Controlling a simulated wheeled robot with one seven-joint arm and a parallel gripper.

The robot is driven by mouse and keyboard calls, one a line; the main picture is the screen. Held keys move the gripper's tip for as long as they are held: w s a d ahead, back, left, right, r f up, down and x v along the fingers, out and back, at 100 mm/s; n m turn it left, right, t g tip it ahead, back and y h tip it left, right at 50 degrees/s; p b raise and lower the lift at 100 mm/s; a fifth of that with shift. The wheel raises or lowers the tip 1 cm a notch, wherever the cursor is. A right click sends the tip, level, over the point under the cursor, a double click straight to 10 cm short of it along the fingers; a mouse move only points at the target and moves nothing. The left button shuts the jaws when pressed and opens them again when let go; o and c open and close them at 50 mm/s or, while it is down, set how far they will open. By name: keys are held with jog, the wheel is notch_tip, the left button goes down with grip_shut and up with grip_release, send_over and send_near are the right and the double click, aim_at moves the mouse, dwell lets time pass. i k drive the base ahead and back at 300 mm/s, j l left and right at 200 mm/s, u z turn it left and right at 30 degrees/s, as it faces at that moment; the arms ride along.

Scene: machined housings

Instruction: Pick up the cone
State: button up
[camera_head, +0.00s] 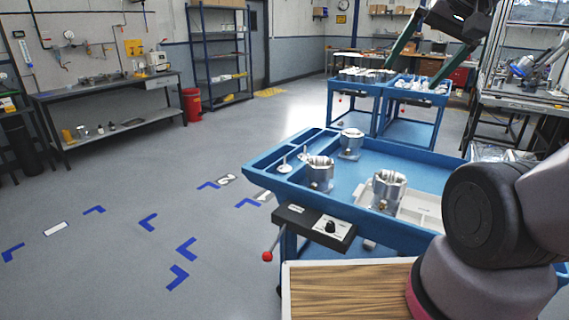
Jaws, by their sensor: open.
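No plain cone can be made out for certain. Two small pale pieces with flat round bases and narrow upright stems, a front one (284,168) and a back one (304,154), stand in the left part of the blue cart (270,186); I cannot tell whether either is the cone. Silvery machined housings stand upright to their right: a left one (320,174), a front right one (388,191) and a back one (351,144). My gripper (411,77) is at the upper right, its two green fingers spread apart and empty, well above the cart top.
A control box (314,227) with a red-knobbed lever juts from the cart's front. A wooden top (350,292) is nearest. Other blue carts (352,88) stand behind. The floor at left is open.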

aim_at(284, 168)
jog(key=i+j, duration=0.1)
jog(key=j, duration=0.3)
jog(key=i+j, duration=0.1)
jog(key=j, duration=0.35)
jog(key=i+j, duration=0.15)
jog(key=j, duration=0.25)
jog(key=i+j, duration=0.1)
jog(key=j, duration=0.3)
jog(key=i+j, duration=0.1)
jog(key=j, duration=0.35)
